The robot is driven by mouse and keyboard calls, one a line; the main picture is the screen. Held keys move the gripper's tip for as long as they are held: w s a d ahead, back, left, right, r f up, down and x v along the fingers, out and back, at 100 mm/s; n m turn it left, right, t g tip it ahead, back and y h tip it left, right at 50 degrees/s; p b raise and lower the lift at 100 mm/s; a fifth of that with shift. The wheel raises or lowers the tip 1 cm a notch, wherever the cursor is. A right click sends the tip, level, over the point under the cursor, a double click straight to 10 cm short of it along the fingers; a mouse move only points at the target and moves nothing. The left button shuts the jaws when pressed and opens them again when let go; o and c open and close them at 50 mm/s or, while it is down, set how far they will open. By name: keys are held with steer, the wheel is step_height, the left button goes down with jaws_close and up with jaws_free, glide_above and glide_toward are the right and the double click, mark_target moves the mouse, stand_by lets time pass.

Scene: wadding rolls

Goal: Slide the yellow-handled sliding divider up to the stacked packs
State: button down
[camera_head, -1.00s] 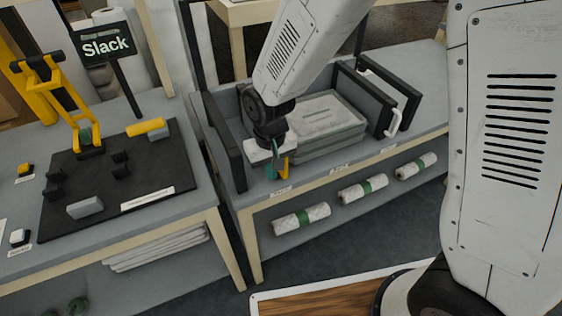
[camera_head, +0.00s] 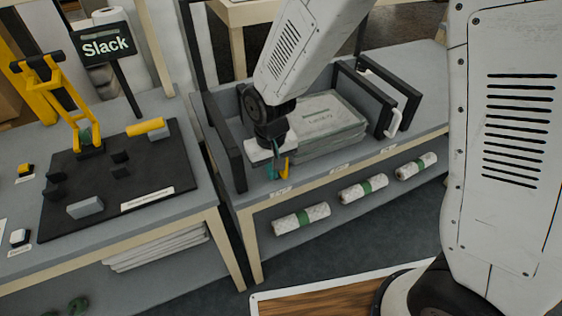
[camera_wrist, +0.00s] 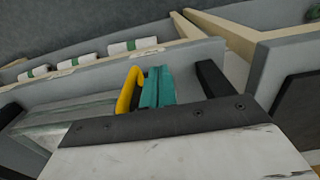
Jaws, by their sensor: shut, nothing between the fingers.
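The yellow handle (camera_wrist: 130,90) of the sliding divider is a bent loop in the wrist view. It also shows as a small yellow piece in the head view (camera_head: 286,167). The divider's plate is mostly hidden behind my arm. My gripper (camera_wrist: 158,87) has teal fingers, shut with nothing between them. They are close beside the handle, on the side away from the packs; I cannot tell whether they touch. My gripper also shows in the head view (camera_head: 272,172). The stacked packs (camera_head: 325,125) lie flat on the shelf right of my gripper, and left in the wrist view (camera_wrist: 50,125).
A dark upright panel (camera_head: 225,150) stands left of my gripper. Dark panels with a white handle (camera_head: 393,122) stand right of the packs. Several green-banded rolls (camera_head: 301,219) lie on the lower ledge. A table with a black mat (camera_head: 105,185) and Slack sign (camera_head: 106,46) is at left.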

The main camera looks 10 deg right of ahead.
steer(key=shift+w+d, duration=0.25)
steer(key=shift+d, duration=0.55)
steer(key=shift+w+d, duration=0.2)
steer(key=shift+d, duration=0.6)
steer(key=shift+w+d, duration=0.25)
steer(key=shift+d, duration=0.55)
steer(key=shift+a, duration=0.15)
step_height(320, 180, up, 9)
steer(key=a, duration=0.2)
steer(key=shift+s, duration=0.35)
stand_by(0.4)
stand_by(0.3)
